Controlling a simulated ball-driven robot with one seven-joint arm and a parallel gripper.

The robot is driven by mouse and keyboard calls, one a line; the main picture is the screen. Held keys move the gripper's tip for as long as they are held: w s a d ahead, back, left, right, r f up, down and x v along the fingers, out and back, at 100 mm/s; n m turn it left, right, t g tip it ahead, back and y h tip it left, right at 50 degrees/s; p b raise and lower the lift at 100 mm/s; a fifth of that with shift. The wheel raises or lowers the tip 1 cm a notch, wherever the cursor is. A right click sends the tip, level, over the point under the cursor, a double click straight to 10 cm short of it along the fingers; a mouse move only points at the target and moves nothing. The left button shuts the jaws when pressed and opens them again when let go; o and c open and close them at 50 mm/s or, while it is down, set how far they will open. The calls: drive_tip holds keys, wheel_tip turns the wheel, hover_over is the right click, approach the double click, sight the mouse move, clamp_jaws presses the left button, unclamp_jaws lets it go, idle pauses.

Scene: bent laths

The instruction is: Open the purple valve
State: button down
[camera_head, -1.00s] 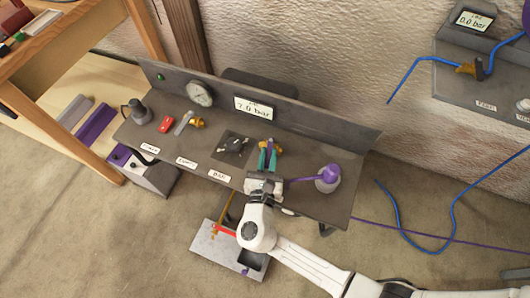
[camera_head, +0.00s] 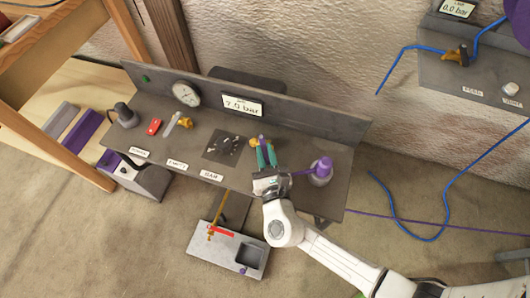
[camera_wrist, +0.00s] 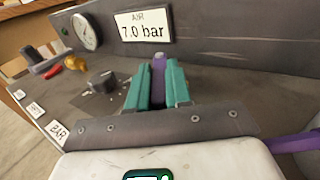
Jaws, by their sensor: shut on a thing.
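The purple valve (camera_head: 321,170) stands near the right end of the grey bench. It has a grey round body with a purple top, and a purple arm reaches left from it towards my gripper. My gripper (camera_head: 266,153) is over the bench just left of it. In the wrist view, its teal fingers (camera_wrist: 158,83) are shut on a slim upright purple piece (camera_wrist: 158,78). My gripper's body hides whether this piece joins the purple arm (camera_wrist: 293,143) at the right edge.
A dark knob on a dark plate (camera_head: 222,145) is left of my gripper. A gauge (camera_head: 186,94) and a display reading 7.0 bar (camera_head: 242,104) are on the back panel. A tray (camera_head: 228,254) lies below the front edge.

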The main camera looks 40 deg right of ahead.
drive_tip(key=c, duration=1)
unclamp_jaws()
drive_tip(key=shift+c, duration=0.2)
drive_tip(key=v, duration=1)
drive_tip(key=shift+s+a, duration=0.1)
drive_tip(key=shift+s, duration=0.3)
drive_tip(key=shift+c, duration=0.3)
